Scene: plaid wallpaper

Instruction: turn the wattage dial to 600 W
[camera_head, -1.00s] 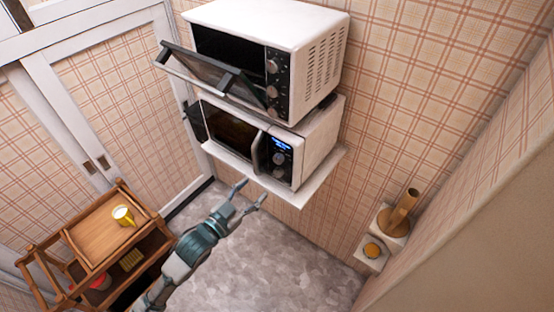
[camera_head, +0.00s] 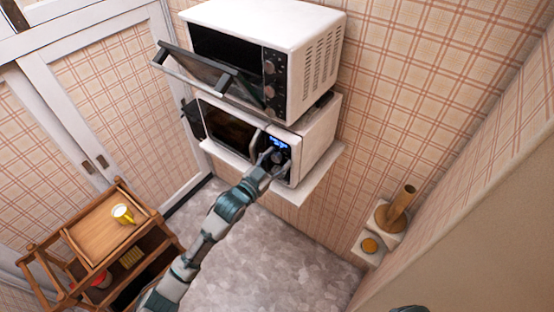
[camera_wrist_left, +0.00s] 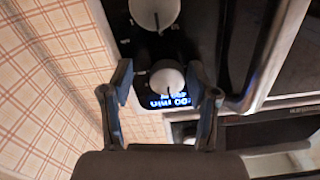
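The white microwave (camera_head: 318,140) stands on a wall shelf, with its control panel at the right of its front. Its lit blue display (camera_head: 279,143) also shows upside down in the left wrist view (camera_wrist_left: 168,102); it reads "00 min" in part, and a smaller line is unreadable. A small round dial (camera_wrist_left: 167,80) sits beside the display, and a larger dial (camera_wrist_left: 155,10) lies farther along the panel. My left gripper (camera_head: 273,156) is at the panel. In the wrist view its open fingers (camera_wrist_left: 160,75) stand either side of the small dial; contact cannot be told. My right gripper is not seen.
A toaster oven (camera_head: 270,50) with its door (camera_head: 205,75) hanging open sits above the microwave. The microwave door handle (camera_wrist_left: 255,75) is close beside my left gripper. A wooden cart (camera_head: 100,235) with a yellow mug (camera_head: 122,214) stands lower left. The floor is clear.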

